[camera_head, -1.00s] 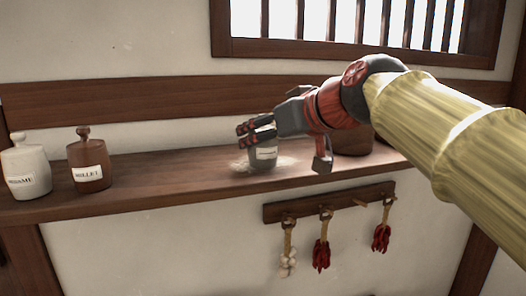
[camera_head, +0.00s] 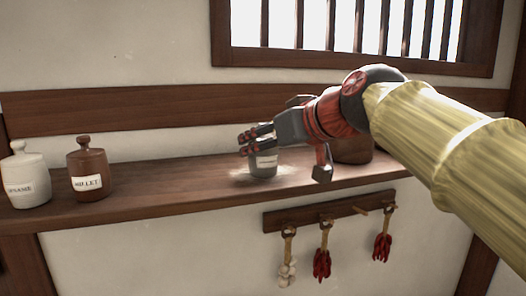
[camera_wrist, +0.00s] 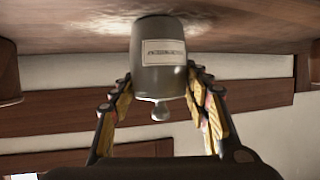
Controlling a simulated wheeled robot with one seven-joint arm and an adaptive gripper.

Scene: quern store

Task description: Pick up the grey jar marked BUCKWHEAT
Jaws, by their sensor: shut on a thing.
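A grey jar (camera_head: 264,164) stands upright on the wooden shelf, partly covered by my gripper in the head view. In the wrist view, which is upside down, the grey jar (camera_wrist: 162,40) shows its pale label and lid knob. The label's lettering is too small to read surely. My gripper (camera_head: 252,142) comes in from the right, its fingers around the jar's upper part. In the wrist view my gripper (camera_wrist: 160,82) has a finger on each side of the jar and is shut on it. The jar's base appears to be on the shelf.
A brown MILLET jar (camera_head: 88,164) and a white jar (camera_head: 26,178) stand at the shelf's left. A brown pot (camera_head: 354,150) is partly hidden behind my gripper. A peg rail (camera_head: 330,208) with hanging bunches is below the shelf (camera_head: 160,184).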

